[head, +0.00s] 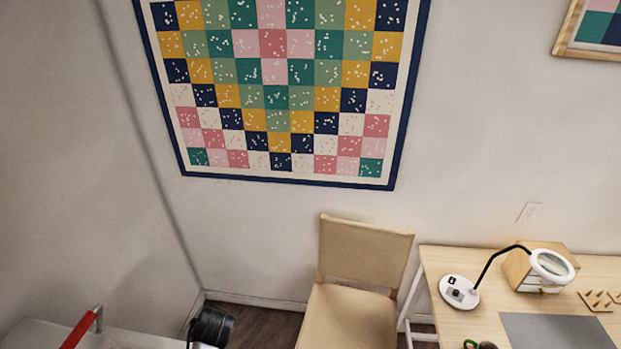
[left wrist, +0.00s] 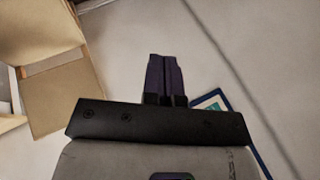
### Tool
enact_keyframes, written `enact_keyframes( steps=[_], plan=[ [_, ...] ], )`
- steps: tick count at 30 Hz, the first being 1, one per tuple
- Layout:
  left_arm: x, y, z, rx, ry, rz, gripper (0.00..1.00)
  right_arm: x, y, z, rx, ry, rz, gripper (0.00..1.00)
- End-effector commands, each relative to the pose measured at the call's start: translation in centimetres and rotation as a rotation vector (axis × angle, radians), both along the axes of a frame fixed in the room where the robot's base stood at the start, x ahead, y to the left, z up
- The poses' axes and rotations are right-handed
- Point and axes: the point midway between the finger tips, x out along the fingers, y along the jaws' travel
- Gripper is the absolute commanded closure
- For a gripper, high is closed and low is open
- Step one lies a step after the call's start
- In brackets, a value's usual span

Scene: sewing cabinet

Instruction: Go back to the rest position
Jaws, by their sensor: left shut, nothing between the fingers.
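My left gripper (left wrist: 165,78) shows in the left wrist view, its two dark fingers shut together with nothing between them. It is in free air in front of a plain pale wall. In the head view, a black rounded part (head: 211,326) stands at the bottom edge, and I cannot tell whether it belongs to my arm. My left gripper's fingers cannot be made out there. My right gripper is in neither view.
A tan chair (head: 366,255) stands by the wall, also at left in the wrist view (left wrist: 55,60). A desk (head: 430,262) holds a magnifier lamp (head: 551,264) and a grey mat (head: 556,330). A patchwork quilt (head: 273,100) hangs above. A red bar (head: 80,329) is at lower left.

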Motion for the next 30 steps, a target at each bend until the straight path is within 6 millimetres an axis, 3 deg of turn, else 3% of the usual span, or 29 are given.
enact_keyframes(
  steps=[1, 5, 8, 12, 16, 21, 25, 30],
  plan=[
    [-0.4, -1.1, 2.7, -0.075, -0.087, 0.028, 1.0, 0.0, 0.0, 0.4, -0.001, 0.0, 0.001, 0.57],
    [-3.6, -3.7, 7.8, -0.255, -0.235, 0.062, 1.0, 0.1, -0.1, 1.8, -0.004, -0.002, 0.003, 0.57],
    [-7.7, -5.5, 11.1, -0.36, -0.296, 0.039, 1.0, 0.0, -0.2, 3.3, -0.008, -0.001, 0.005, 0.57],
    [-15.3, -7.1, 14.5, -0.456, -0.309, -0.016, 1.0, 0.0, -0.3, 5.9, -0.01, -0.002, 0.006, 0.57],
    [-21.4, -7.3, 15.0, -0.481, -0.251, -0.011, 1.0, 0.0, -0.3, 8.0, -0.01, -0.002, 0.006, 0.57],
    [-27.7, -7.2, 12.6, -0.479, -0.092, 0.031, 1.0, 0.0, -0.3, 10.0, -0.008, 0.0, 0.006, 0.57],
    [-31.2, -7.2, 11.4, -0.476, -0.002, 0.053, 1.0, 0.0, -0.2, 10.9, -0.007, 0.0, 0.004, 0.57],
    [-33.6, -7.2, 10.6, -0.474, 0.056, 0.067, 1.0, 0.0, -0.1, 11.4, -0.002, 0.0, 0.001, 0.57]
  ],
)
